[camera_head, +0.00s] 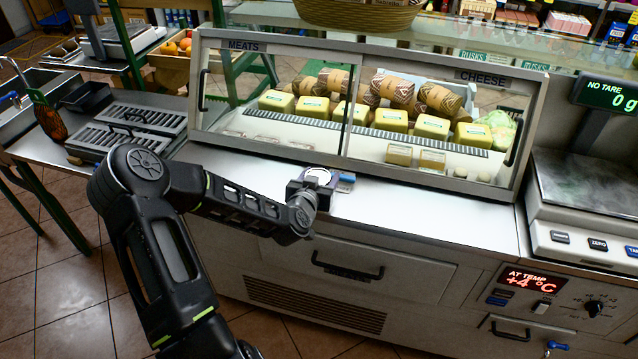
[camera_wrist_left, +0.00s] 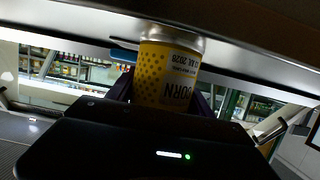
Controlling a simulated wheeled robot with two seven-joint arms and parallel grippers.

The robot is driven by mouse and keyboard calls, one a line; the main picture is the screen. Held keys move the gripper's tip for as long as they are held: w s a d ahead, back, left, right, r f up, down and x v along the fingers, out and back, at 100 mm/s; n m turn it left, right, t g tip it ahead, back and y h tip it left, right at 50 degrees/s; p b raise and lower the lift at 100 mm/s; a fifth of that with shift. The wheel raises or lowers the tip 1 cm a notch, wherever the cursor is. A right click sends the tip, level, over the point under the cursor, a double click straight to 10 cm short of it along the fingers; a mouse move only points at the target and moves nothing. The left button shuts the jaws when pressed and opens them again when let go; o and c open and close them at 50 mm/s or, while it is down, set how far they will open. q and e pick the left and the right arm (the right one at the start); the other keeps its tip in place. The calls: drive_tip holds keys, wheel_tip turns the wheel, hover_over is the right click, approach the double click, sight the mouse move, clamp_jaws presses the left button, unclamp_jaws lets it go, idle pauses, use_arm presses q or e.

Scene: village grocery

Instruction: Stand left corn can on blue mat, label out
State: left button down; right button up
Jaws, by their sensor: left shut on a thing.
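My left gripper (camera_head: 314,186) is shut on a yellow corn can (camera_wrist_left: 167,72) at the front of the counter top. The can's pale round lid (camera_head: 318,175) faces up in the head view; its side is mostly hidden there by the gripper. In the left wrist view the can sits between the dark fingers, with its lettering upside down and its silver rim by the pale counter surface. A small blue patch (camera_head: 347,178), apparently the blue mat, shows just right of the gripper. I cannot tell whether the can touches it. My right gripper is out of view.
A glass-fronted cheese case (camera_head: 350,110) stands close behind the gripper. The steel counter (camera_head: 430,218) is clear to the right, up to a weighing scale (camera_head: 590,200). A drawer handle (camera_head: 347,268) juts out below the counter's front.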

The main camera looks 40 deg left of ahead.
use_arm(q)
wheel_tip(320, 180, up, 10)
drive_tip(key=shift+r+b, duration=0.1)
drive_tip(key=shift+b, duration=0.2)
idle(0.3)
idle(0.5)
drive_tip(key=d+f+m+h, duration=0.1)
drive_tip(key=d+f, duration=0.1)
drive_tip(key=d, duration=0.5)
drive_tip(key=d+f+m+h, duration=0.1)
drive_tip(key=d+f+h, duration=0.1)
drive_tip(key=d, duration=0.6)
drive_tip(key=d+f+m+h, duration=0.1)
drive_tip(key=d+f, duration=0.1)
drive_tip(key=d, duration=0.6)
drive_tip(key=shift+w+d+f+m+t+h, duration=0.2)
drive_tip(key=shift+w+m+t+h, duration=0.1)
drive_tip(key=shift+w+t, duration=0.1)
drive_tip(key=shift+s+d, duration=0.15)
drive_tip(key=shift+d, duration=0.2)
